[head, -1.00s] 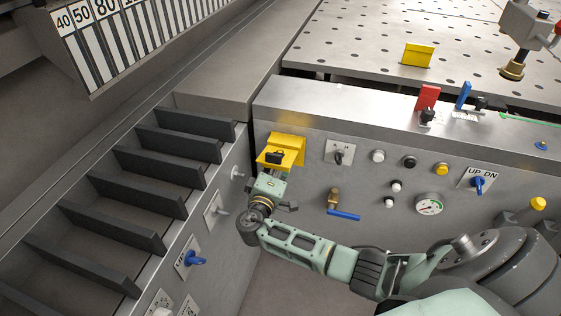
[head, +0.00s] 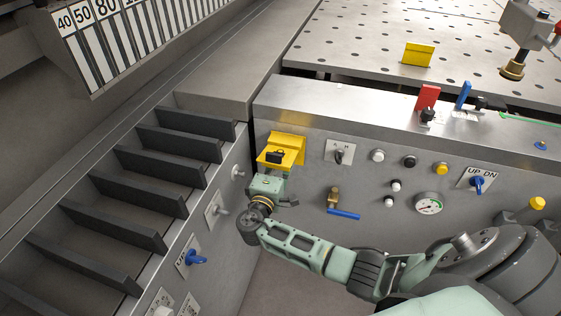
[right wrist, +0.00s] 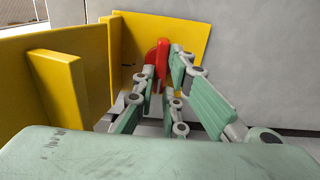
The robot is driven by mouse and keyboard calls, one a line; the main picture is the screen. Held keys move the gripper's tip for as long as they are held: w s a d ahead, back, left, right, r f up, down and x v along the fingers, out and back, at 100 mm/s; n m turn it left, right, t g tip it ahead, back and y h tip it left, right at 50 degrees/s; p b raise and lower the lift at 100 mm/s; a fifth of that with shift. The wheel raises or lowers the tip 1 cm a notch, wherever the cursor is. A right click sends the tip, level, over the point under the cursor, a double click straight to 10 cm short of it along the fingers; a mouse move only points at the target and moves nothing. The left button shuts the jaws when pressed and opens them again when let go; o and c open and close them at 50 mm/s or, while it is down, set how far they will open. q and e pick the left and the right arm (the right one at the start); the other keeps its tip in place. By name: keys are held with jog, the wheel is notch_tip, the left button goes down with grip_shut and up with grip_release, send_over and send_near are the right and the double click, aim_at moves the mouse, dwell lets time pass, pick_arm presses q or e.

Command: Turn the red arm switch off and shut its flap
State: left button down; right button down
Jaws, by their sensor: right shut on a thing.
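The red arm switch (right wrist: 161,58) shows in the right wrist view, in front of a yellow back plate (right wrist: 190,38). The yellow flap (right wrist: 40,85) stands open at the left of that view. In the head view the flap (head: 268,163) sticks out from the panel with a black piece on it, and it hides the switch. My right gripper (right wrist: 160,72) is shut on the red switch. In the head view the right gripper (head: 270,185) is just below the flap, its fingertips hidden. My left gripper is not in view.
A blue-handled valve (head: 343,214), a key switch plate (head: 339,152), push buttons (head: 378,156) and a gauge (head: 429,204) sit on the panel to the right. A side panel with a blue knob (head: 196,258) is at lower left. Dark steps (head: 150,180) lie left.

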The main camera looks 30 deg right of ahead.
jog(key=c, duration=1.8)
grip_release()
jog(key=v, duration=1.2)
